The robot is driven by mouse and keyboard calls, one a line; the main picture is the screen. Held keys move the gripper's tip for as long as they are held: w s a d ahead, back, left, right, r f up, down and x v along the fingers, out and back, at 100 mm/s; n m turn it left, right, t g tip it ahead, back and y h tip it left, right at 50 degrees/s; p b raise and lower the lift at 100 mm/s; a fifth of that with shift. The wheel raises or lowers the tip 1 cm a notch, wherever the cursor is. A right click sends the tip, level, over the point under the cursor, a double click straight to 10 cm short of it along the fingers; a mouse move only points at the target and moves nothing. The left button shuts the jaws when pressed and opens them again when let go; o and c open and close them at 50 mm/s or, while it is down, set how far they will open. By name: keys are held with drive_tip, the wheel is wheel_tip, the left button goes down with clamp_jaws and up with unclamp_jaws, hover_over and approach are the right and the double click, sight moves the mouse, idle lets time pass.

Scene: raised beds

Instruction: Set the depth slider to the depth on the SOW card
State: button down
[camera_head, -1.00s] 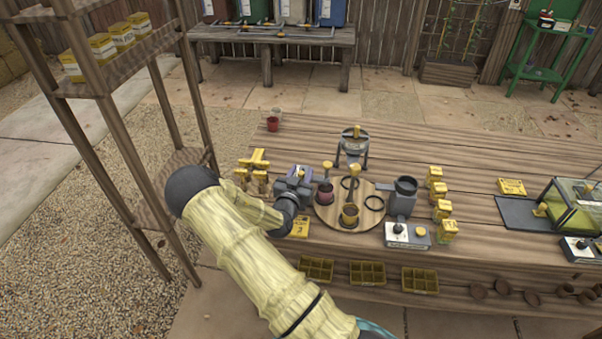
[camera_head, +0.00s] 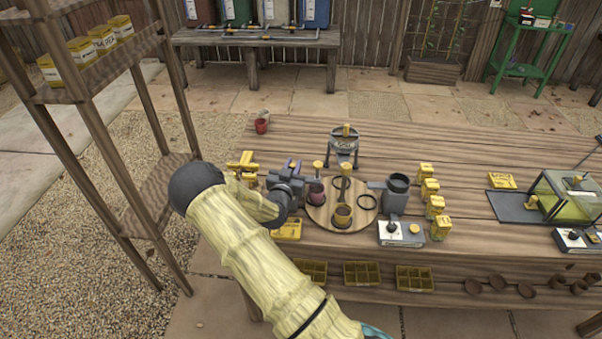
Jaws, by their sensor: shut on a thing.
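My gripper (camera_head: 300,189) reaches in from the left at the left edge of the round wooden board and is shut. Its jaws are small and dark here, and what lies between them is mostly hidden; I take it to be the depth slider. A purplish part (camera_head: 292,167) shows just behind the gripper. A yellow card (camera_head: 288,230) lies in front of it, partly behind my arm; I take it for the SOW card, but its writing is too small to read now.
A yellow-topped tool (camera_head: 318,165) stands close beside my gripper. A grey hopper (camera_head: 396,196), a control box (camera_head: 401,233) and several yellow packets (camera_head: 430,187) are to the right. A wooden shelf (camera_head: 152,190) stands left.

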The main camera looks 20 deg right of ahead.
drive_tip(key=shift+w+r, duration=0.1)
drive_tip(key=shift+w, duration=0.05)
drive_tip(key=c, duration=1.6)
unclamp_jaws()
drive_tip(key=shift+c, duration=0.2)
drive_tip(key=o, duration=0.3)
drive_tip(key=shift+w+d, duration=0.1)
drive_tip(key=shift+w, duration=0.05)
drive_tip(key=b+v, duration=0.3)
drive_tip(key=v, duration=1.4)
drive_tip(key=shift+s, duration=0.3)
